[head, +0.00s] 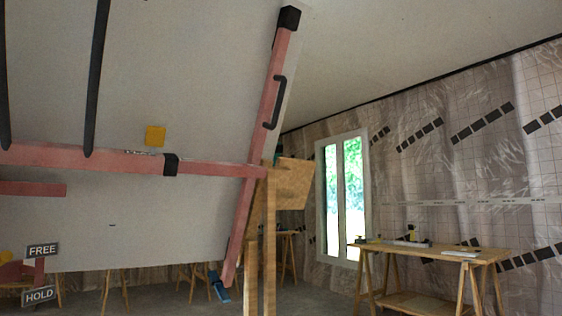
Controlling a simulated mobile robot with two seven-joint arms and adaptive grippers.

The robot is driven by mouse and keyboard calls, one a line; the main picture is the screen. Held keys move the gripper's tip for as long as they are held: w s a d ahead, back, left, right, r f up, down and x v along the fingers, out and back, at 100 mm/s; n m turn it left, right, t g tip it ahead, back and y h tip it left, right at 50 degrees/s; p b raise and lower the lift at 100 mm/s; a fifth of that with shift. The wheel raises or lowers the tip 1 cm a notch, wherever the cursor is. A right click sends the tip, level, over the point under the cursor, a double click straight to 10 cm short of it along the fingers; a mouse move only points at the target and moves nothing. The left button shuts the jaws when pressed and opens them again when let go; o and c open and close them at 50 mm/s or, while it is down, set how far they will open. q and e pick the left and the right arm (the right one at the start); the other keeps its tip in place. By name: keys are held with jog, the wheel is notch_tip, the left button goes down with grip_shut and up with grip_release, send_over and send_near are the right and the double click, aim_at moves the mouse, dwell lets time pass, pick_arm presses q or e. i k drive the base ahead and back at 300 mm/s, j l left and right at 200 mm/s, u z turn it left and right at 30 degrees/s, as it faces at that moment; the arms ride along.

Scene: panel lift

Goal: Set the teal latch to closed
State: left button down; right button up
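A small blue-teal piece (219,288) shows low in the head view, just left of the lower end of a slanted pink bar. I cannot tell whether it is the teal latch, or whether it is open or closed. A FREE sign (42,250) and a HOLD sign (38,296) stand at the lower left, one above the other. Neither of my grippers is in view.
A large pale panel (190,60) fills the left, with a slanted pink bar (262,120), a black handle (275,103) and a horizontal pink bar (80,157). A wooden post (270,230) stands in front. A workbench (440,251) stands right, near a window (342,195).

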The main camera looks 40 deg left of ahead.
aim_at(279, 149)
jog(key=i+j, duration=0.1)
jog(key=i, duration=0.75)
jog(key=i+z, duration=0.1)
jog(key=i, duration=0.7)
jog(key=i+u, duration=0.2)
jog(key=i, duration=0.3)
jog(key=i+l+u, duration=0.15)
jog(key=i, duration=0.3)
jog(key=i+l+u, duration=0.2)
jog(key=i, duration=0.3)
jog(key=i+j+u, duration=0.1)
jog(key=u, duration=0.3)
jog(key=i+u, duration=0.5)
jog(key=u, duration=0.25)
jog(key=i+u, duration=0.2)
jog(key=u, duration=0.2)
jog(key=i+j, duration=0.15)
jog(key=i, duration=0.65)
jog(key=i+j, duration=0.1)
jog(key=i, duration=0.7)
jog(key=i+l+u, duration=0.15)
jog(key=i+u, duration=0.25)
jog(key=i+l+u, duration=0.35)
jog(key=j+u, duration=0.1)
jog(key=u, duration=3.2)
